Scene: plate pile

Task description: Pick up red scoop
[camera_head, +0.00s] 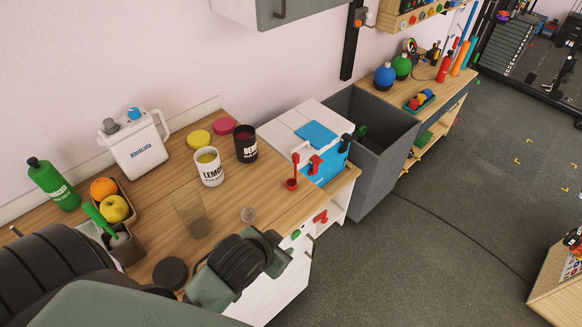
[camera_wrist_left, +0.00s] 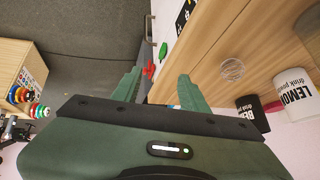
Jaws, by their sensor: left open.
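A red scoop (camera_head: 291,183) stands with its handle up beside the blue and white box on the wooden counter, near its right end. My left gripper (camera_head: 243,264) is at the counter's front edge, nearer to me than the scoop and apart from it. In the left wrist view my left gripper (camera_wrist_left: 160,82) shows two green fingers spread apart with nothing held between them. A small red piece (camera_wrist_left: 149,70) shows beyond the fingertips there; I cannot tell whether it is the scoop. My right gripper is not in view.
A white LEMON mug (camera_head: 209,170), a black mug (camera_head: 246,148) and a clear glass (camera_head: 192,215) stand on the counter (camera_head: 250,190). A grey bin (camera_head: 375,145) stands right of the counter. The floor beyond is open.

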